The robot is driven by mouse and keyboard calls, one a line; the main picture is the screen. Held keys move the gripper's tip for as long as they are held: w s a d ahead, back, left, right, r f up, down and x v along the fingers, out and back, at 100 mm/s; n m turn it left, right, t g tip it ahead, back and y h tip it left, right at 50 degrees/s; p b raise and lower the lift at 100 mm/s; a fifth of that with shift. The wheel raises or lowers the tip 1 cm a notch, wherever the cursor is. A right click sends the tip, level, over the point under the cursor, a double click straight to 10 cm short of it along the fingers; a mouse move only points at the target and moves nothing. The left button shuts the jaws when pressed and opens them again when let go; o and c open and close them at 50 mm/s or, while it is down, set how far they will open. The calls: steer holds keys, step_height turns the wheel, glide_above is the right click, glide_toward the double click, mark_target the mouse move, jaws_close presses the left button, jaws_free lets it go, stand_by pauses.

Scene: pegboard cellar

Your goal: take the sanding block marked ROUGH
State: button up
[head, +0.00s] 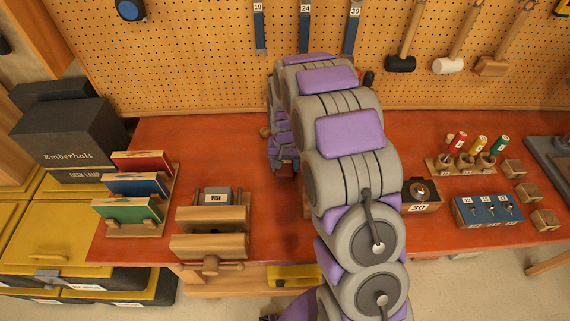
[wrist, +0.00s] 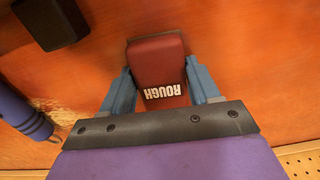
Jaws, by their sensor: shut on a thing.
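The sanding block marked ROUGH (wrist: 158,62) is a dark red block with white lettering, seen in the wrist view between the two blue fingers of my gripper (wrist: 163,88). The fingers are shut on its sides. The lettering appears upside down. The orange-red bench top lies behind the block; I cannot tell whether the block touches it.
A black block (wrist: 50,20) lies near the red one in the wrist view. In the head view, a wooden vise (head: 210,228) and a rack of coloured boards (head: 137,200) stand left. Numbered chisels hang on the pegboard (head: 190,60). A blue key block (head: 488,211) sits right.

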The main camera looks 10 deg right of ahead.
mark_target(285, 165)
steer(key=shift+r, duration=0.1)
step_height(285, 165, up, 10)
steer(key=shift+f+p, duration=0.1)
steer(key=shift+p, duration=0.9)
steer(key=shift+c, duration=0.7)
steer(key=o, duration=0.6)
jaws_close()
